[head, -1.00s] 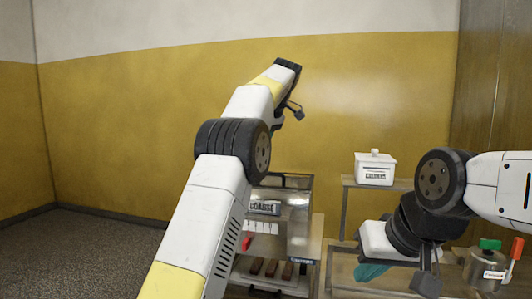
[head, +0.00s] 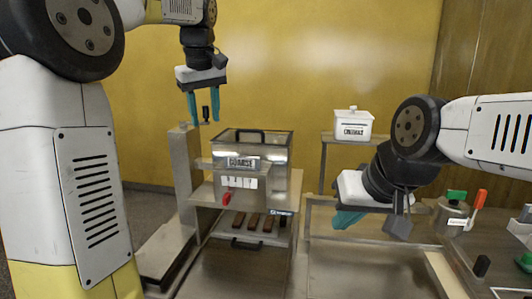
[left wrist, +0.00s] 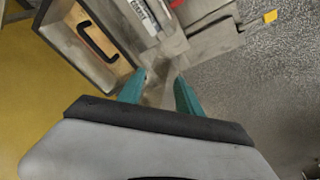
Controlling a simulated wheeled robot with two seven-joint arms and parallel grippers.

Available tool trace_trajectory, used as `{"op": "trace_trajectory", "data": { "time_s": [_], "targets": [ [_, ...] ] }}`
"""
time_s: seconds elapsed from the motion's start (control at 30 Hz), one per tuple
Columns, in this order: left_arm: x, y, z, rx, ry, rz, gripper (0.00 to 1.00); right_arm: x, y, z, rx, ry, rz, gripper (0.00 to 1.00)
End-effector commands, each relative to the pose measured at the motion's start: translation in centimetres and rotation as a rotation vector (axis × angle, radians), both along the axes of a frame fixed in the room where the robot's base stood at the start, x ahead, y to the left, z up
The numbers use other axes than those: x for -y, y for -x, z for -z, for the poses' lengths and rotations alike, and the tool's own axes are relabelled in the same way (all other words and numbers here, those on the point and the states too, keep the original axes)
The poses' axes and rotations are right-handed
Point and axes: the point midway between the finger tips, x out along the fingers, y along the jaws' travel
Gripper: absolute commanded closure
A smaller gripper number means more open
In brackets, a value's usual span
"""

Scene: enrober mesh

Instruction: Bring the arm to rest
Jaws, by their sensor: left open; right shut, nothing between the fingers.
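My left gripper (head: 204,106) hangs at the upper left of the head view, pointing down, its two teal fingers apart and empty. It is above and to the left of the machine with the COARSE label (head: 244,163). In the left wrist view the open fingers (left wrist: 160,92) show above the machine's side, with nothing between them. My right gripper (head: 346,220) is at the right of the head view, low in front of the shelf stand. Its teal fingers are together and hold nothing I can see.
A white lidded box (head: 353,126) stands on a shelf behind my right arm. A metal pot (head: 451,217) with green and red-orange handles stands at the right. Brown bars (head: 253,222) lie in the machine's lower opening.

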Motion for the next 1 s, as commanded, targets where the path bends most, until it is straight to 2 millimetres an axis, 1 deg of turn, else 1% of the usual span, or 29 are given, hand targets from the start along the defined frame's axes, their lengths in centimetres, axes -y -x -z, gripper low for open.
{"op": "trace_trajectory", "data": {
  "time_s": [0.03, 0.17, 0.2, 0.27, 0.3, 0.4, 0.5, 0.6, 0.7, 0.8, 1.0],
  "targets": [
    [-0.5, 2.3, 0.3, 0.016, 0.016, 0.055, 0.58, 0.0, 0.0, 0.0, 0.000, 0.000, 0.000, 1.00],
    [-0.6, 7.7, 2.3, 0.067, 0.041, 0.212, 0.58, 0.0, 0.0, 0.0, 0.000, 0.000, 0.000, 1.00],
    [-0.5, 9.4, 3.0, 0.087, 0.044, 0.259, 0.58, 0.0, 0.0, 0.0, 0.000, 0.000, 0.000, 1.00],
    [-0.4, 12.0, 4.3, 0.117, 0.046, 0.324, 0.58, 0.0, 0.0, 0.0, 0.000, 0.000, 0.000, 1.00],
    [-0.1, 13.6, 5.3, 0.139, 0.044, 0.368, 0.58, 0.0, 0.0, 0.0, 0.000, 0.000, 0.000, 1.00],
    [0.5, 17.6, 8.1, 0.191, 0.032, 0.464, 0.58, 0.0, 0.0, 0.0, 0.000, 0.000, 0.000, 1.00],
    [1.1, 20.8, 10.8, 0.234, 0.013, 0.538, 0.58, 0.0, 0.0, 0.0, 0.000, 0.000, 0.000, 1.00],
    [1.5, 23.0, 13.0, 0.264, -0.007, 0.587, 0.58, 0.0, 0.0, 0.0, 0.000, 0.000, 0.000, 1.00],
    [1.8, 24.2, 14.3, 0.282, -0.021, 0.616, 0.58, 0.0, 0.0, 0.0, 0.000, 0.000, 0.000, 1.00],
    [1.9, 24.6, 14.8, 0.288, -0.026, 0.627, 0.58, 0.0, 0.0, 0.0, 0.000, 0.000, 0.000, 1.00],
    [1.9, 24.6, 14.9, 0.288, -0.026, 0.628, 0.58, 0.0, 0.0, 0.0, 0.000, 0.000, 0.000, 1.00]
  ]
}}
